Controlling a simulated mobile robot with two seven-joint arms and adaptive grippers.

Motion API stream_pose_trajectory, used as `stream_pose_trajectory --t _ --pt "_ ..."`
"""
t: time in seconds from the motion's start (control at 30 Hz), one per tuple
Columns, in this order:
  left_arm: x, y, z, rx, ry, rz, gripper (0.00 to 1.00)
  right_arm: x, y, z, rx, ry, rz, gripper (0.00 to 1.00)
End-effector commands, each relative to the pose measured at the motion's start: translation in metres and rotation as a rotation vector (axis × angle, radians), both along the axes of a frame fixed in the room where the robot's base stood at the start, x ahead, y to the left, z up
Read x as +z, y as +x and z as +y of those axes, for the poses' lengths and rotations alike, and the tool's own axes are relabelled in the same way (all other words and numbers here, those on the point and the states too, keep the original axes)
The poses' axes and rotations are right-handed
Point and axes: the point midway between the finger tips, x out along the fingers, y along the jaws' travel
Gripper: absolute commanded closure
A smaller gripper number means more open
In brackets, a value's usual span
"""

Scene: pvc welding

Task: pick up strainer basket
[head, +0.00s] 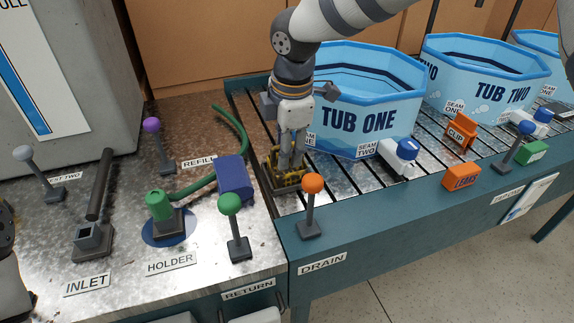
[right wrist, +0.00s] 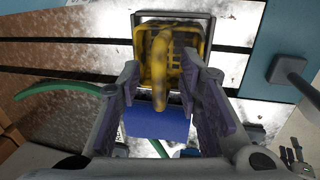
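The strainer basket (head: 284,181) is yellow with dark smudges and stands at the left end of the slatted bench, left of tub one. In the right wrist view the basket (right wrist: 185,38) is at the top centre, its arched yellow handle (right wrist: 160,75) reaching toward me. My right gripper (head: 291,160) points down just over the basket. In the right wrist view its fingers (right wrist: 168,78) are spread apart, with the handle between them and gaps on both sides. No grip shows. Only a part of my left arm shows at the left edge; its gripper is out of view.
Tub one (head: 365,95) stands close right of my gripper. An orange-topped drain lever (head: 311,205) is in front of the basket. A blue block (head: 234,177), green hose (head: 236,125) and green-topped lever (head: 232,225) are to the left. A white-and-blue canister (head: 398,157) lies farther right.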

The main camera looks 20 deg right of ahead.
Motion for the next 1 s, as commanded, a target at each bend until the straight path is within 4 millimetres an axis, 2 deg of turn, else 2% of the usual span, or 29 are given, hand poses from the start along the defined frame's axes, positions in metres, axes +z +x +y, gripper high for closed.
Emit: stream_pose_trajectory --t 0.13,0.3,0.8,0.87,1.0 --pt "0.000 0.000 0.000 0.000 0.000 -0.001 0.60 0.002 0.001 0.000 0.000 0.000 -0.004 0.68" --pt "0.000 0.001 0.000 0.000 0.000 -0.002 0.60 0.002 0.001 0.000 0.000 0.000 -0.004 1.00" --pt "0.000 0.000 0.000 0.000 0.000 -0.001 0.60 0.002 0.000 0.000 0.000 -0.001 -0.002 1.00" --pt "0.000 0.001 0.000 0.000 0.000 -0.002 0.60 0.006 0.001 0.000 -0.001 -0.001 -0.003 1.00" --pt "0.001 0.001 0.000 0.000 0.000 -0.005 0.60 0.029 0.002 0.000 -0.001 0.000 -0.007 1.00"
